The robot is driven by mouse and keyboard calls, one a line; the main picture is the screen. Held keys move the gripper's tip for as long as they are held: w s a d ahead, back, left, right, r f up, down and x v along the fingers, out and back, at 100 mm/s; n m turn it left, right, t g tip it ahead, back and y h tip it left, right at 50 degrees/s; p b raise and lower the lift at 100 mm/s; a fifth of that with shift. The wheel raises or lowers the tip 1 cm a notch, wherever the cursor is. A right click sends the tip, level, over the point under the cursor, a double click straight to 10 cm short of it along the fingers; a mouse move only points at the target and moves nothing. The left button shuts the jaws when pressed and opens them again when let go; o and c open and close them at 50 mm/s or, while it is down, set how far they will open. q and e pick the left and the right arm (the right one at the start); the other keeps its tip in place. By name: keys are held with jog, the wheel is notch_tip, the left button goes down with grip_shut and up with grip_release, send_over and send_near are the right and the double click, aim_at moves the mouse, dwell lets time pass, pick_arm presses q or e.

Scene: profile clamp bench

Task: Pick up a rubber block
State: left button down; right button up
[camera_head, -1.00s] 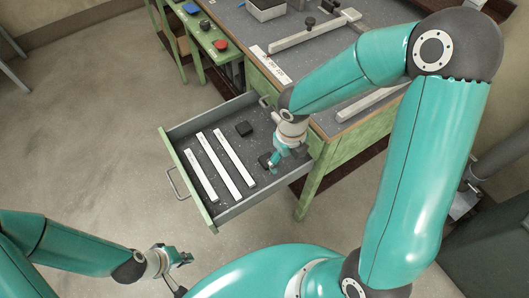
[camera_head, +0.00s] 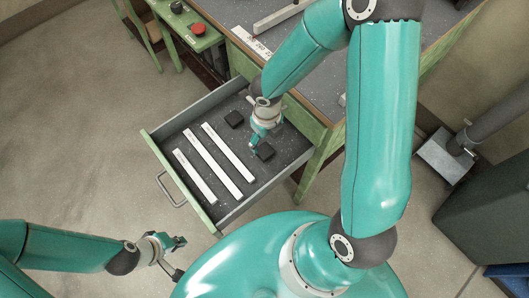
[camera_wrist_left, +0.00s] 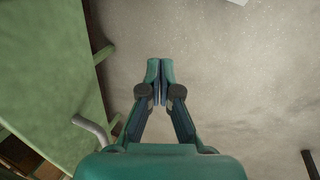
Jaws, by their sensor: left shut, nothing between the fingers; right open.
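Two black rubber blocks lie in the open drawer (camera_head: 222,215). One block (camera_head: 234,119) is near the drawer's back, and the other block (camera_head: 265,151) is near its right side. My right gripper (camera_head: 253,146) is inside the drawer area, pointing down just left of the right-hand block. It is open and holds nothing that I can see. I cannot tell its exact height above the drawer floor. My left gripper (camera_head: 181,241) is shut and empty, outside the drawer at the lower left. In the left wrist view its fingertips (camera_wrist_left: 160,64) meet above the floor.
Several white strips (camera_head: 228,153) lie side by side in the drawer, left of the blocks. The drawer handle (camera_head: 170,191) sticks out at the left. The green workbench (camera_head: 312,170) borders the drawer at the right. Open floor (camera_head: 80,130) lies to the left.

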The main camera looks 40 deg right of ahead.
aim_at(265, 150)
notch_tip(265, 150, down, 3)
jog(key=shift+f+b, duration=0.2)
jog(key=shift+b, duration=0.35)
jog(key=shift+w+f+b, duration=0.2)
jog(key=shift+f+b, duration=0.4)
jog(key=shift+f, duration=0.75)
jog(key=shift+w+f+b, duration=0.2)
jog(key=shift+f+b, duration=0.35)
jog(key=shift+f, duration=0.75)
jog(key=c, duration=1.3)
